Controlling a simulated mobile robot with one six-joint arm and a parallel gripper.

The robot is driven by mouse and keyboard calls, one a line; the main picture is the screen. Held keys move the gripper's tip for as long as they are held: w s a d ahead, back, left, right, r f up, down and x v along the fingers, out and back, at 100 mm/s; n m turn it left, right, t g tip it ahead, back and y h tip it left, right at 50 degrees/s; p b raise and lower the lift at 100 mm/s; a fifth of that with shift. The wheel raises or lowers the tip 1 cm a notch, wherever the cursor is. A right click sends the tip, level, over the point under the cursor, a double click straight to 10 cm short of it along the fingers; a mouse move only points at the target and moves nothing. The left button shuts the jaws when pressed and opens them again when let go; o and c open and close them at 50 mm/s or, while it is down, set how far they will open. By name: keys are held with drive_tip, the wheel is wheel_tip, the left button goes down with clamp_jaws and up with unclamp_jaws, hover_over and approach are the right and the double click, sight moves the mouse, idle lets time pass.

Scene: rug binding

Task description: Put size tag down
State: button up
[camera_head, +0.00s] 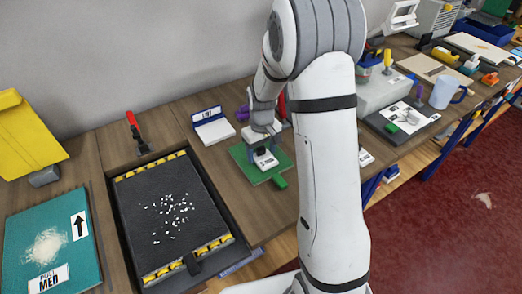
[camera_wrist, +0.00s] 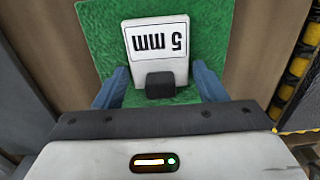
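The size tag (camera_wrist: 158,44) is a white block with a "5 mm" label, upside down in the wrist view, and a black knob at its near edge. It lies on a green mat (camera_wrist: 215,20). In the head view, the tag (camera_head: 265,160) sits on the same green mat (camera_head: 277,167) below my gripper (camera_head: 264,147). In the wrist view, my gripper (camera_wrist: 160,83) has its blue fingers on either side of the tag's knob end, with green showing between fingers and tag. The gripper looks open. The fingertips are small in the head view.
A black tray (camera_head: 126,226) with white bits stands left of the mat. A teal board (camera_head: 18,262) marked "MED" is farther left. A white labelled stand (camera_head: 214,131) is behind the mat. A grey mat (camera_head: 424,131), a mug (camera_head: 445,93) and tools crowd the right.

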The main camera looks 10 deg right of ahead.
sight(262, 149)
drive_tip(key=shift+o, duration=1.1)
drive_tip(key=shift+r, duration=0.15)
wheel_tip(262, 149, up, 12)
drive_tip(key=s+r+m+t, duration=0.1)
drive_tip(key=s+r, duration=0.2)
drive_tip(key=s, duration=0.8)
drive_tip(key=s+r+m+t, duration=0.2)
drive_tip(key=s+r, duration=0.1)
drive_tip(key=s, duration=0.9)
drive_tip(key=shift+s+d+r+m+b, duration=0.15)
drive_tip(key=shift+d+r+m+b, duration=0.05)
drive_tip(key=shift+m+b, duration=0.1)
